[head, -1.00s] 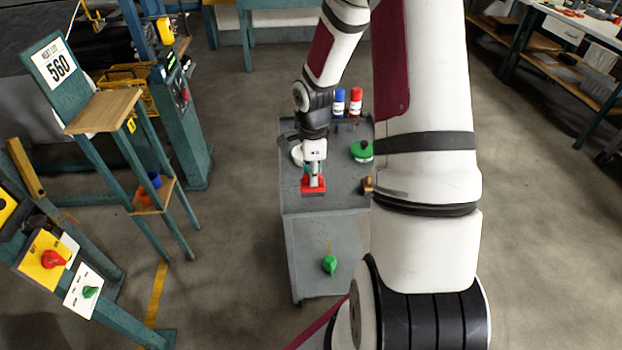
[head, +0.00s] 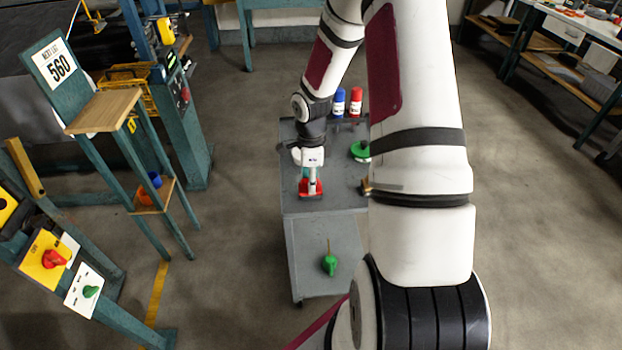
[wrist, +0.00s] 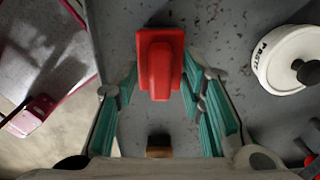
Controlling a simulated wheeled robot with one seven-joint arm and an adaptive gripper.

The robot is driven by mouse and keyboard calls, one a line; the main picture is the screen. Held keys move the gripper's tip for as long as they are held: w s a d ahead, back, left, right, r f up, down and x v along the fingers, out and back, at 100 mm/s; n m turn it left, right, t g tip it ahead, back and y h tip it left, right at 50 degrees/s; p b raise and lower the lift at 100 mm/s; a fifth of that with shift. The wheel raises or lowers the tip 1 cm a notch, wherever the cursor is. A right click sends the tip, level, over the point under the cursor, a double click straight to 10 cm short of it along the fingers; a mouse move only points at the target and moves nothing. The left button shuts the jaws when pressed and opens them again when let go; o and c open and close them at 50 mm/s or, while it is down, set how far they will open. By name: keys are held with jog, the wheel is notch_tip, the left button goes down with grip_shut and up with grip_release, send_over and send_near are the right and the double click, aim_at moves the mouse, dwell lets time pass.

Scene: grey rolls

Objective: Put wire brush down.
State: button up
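The wire brush appears to be the red block with a raised grip (wrist: 161,68); it also shows in the head view (head: 311,188), low over the front left of the grey cart top (head: 340,196). Its bristles are hidden. My gripper (head: 312,180) points down over it. In the wrist view, the teal-padded fingers (wrist: 160,85) stand close along both sides of the red block and look shut on it. I cannot tell whether its underside touches the cart top.
A white lidded pot (wrist: 292,58) stands beside the gripper. A blue bottle (head: 339,102), a red bottle (head: 355,102) and a green round object (head: 360,150) are farther back. A wooden-ended object (head: 366,186) lies to the right. A green object (head: 330,264) is on the lower shelf.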

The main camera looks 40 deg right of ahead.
jog(key=shift+f, duration=0.2)
jog(key=s+a+r+n, duration=0.1)
jog(key=a+r+n, duration=0.2)
jog(key=r, duration=0.8)
jog(key=s+a+r+n, duration=0.1)
jog(key=a+r+n, duration=0.1)
jog(key=r, duration=0.9)
jog(key=s+a+r+n+t, duration=0.2)
jog(key=s+a+r+n, duration=0.3)
jog(key=s+n, duration=0.5)
jog(key=s+a+r+n+t, duration=0.1)
jog(key=s+a+r+n, duration=0.4)
jog(key=s+a+n, duration=0.4)
jog(key=shift+s+a+r+n+t, duration=0.4)
jog(key=shift+s, duration=0.25)
jog(key=shift+r, duration=0.1)
